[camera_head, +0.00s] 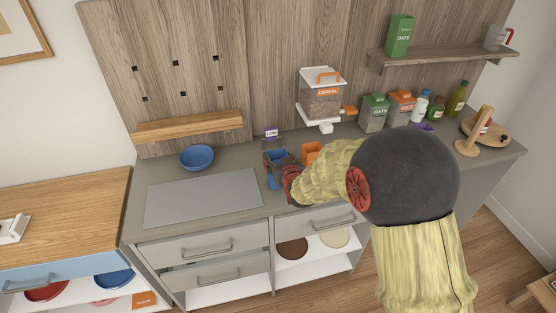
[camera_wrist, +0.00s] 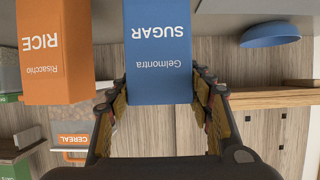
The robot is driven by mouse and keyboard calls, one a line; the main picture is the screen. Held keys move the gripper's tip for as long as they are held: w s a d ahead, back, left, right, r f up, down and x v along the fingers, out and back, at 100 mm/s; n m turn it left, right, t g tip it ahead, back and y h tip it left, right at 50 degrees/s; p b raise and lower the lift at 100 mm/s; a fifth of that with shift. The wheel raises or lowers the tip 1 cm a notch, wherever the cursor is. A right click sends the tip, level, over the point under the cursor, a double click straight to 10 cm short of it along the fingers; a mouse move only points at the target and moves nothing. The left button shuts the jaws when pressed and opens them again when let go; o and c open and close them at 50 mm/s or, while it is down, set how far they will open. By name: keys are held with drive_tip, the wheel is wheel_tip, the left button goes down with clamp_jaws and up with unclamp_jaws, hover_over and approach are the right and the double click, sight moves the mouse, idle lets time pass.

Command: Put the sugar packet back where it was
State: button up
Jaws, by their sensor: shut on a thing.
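The sugar packet is a blue box (camera_wrist: 158,50) lettered "SUGAR", upside down in the wrist view. My gripper (camera_wrist: 160,85) has one finger on each side of it and is shut on it. In the head view the blue packet (camera_head: 273,180) shows at the counter's front part, partly hidden by my gripper (camera_head: 282,172). I cannot tell whether its base touches the counter. An orange rice packet (camera_wrist: 55,50) stands beside it in the wrist view, with a narrow gap. It also shows in the head view (camera_head: 311,152), behind my arm.
A purple "LOW" label (camera_head: 271,132) stands at the back of the counter. A cereal dispenser (camera_head: 321,98) is behind the rice packet. A blue bowl (camera_head: 197,157) and a flat grey panel (camera_head: 203,198) lie to the left. Canisters (camera_head: 374,112) and bottles (camera_head: 421,104) stand at the right.

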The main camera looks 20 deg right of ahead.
drive_tip(key=shift+f, duration=0.15)
drive_tip(key=o, duration=1.8)
drive_tip(key=shift+c, duration=0.2)
drive_tip(key=shift+r, duration=0.2)
drive_tip(key=s+r+g, duration=0.2)
drive_tip(key=s+r, duration=0.3)
drive_tip(key=s, duration=0.8)
drive_tip(key=s+r+g+p, duration=0.1)
drive_tip(key=s+r+g, duration=0.2)
drive_tip(key=s, duration=1.1)
drive_tip(key=s+r+g+p, duration=0.1)
drive_tip(key=s+r+g, duration=0.1)
drive_tip(key=s+r, duration=0.6)
drive_tip(key=s, duration=0.5)
drive_tip(key=shift+s+r+g, duration=0.25)
drive_tip(key=shift+s+g, duration=0.1)
drive_tip(key=shift+g, duration=0.05)
